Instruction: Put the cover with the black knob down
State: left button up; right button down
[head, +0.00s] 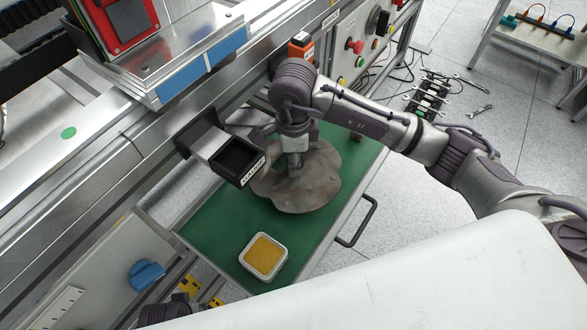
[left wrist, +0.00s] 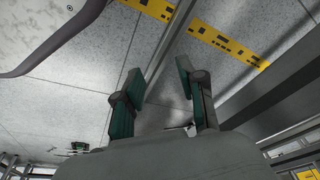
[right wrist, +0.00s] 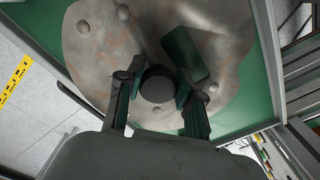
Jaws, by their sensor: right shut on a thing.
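The cover (head: 318,192) is a grey-brown, rough, irregular plate over the green top of the cart (head: 205,236). In the right wrist view the cover (right wrist: 90,60) fills the upper middle, with its round black knob (right wrist: 157,86) between my fingers. My right gripper (head: 294,168) points down at the cover and is shut on the knob (right wrist: 160,80); the gripper hides the knob in the head view. I cannot tell whether the cover touches the cart top. My left gripper (left wrist: 158,78) is open and empty above the floor.
A black open-topped labelled holder (head: 236,160) juts out close to the cover's left edge. A white-rimmed yellow square dish (head: 264,256) stands at the cart's near end. A handle (head: 360,222) sticks out on the cart's right side. Green surface is bare between dish and cover.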

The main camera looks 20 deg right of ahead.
pick_arm(q)
jog(key=shift+w+a+r, duration=0.1)
jog(key=shift+w+r, duration=0.1)
jog(key=shift+r, duration=0.8)
pick_arm(e)
jog(key=shift+f, duration=1.95)
pick_arm(q)
jog(key=shift+f+b, duration=0.1)
jog(key=shift+b, duration=0.2)
pick_arm(e)
jog(key=shift+f, duration=0.1)
jog(key=c, duration=0.7)
grip_release()
jog(key=shift+c, duration=0.2)
pick_arm(q)
jog(key=shift+w+r, duration=0.2)
jog(key=shift+r, duration=0.3)
jog(key=shift+s, duration=0.1)
notch_tip(320, 180, down, 6)
jog(key=s+p, duration=0.1)
jog(key=shift+s, duration=0.35)
pick_arm(e)
notch_tip(320, 180, up, 12)
jog(key=shift+r, duration=0.1)
pick_arm(q)
jog(key=shift+s, duration=0.1)
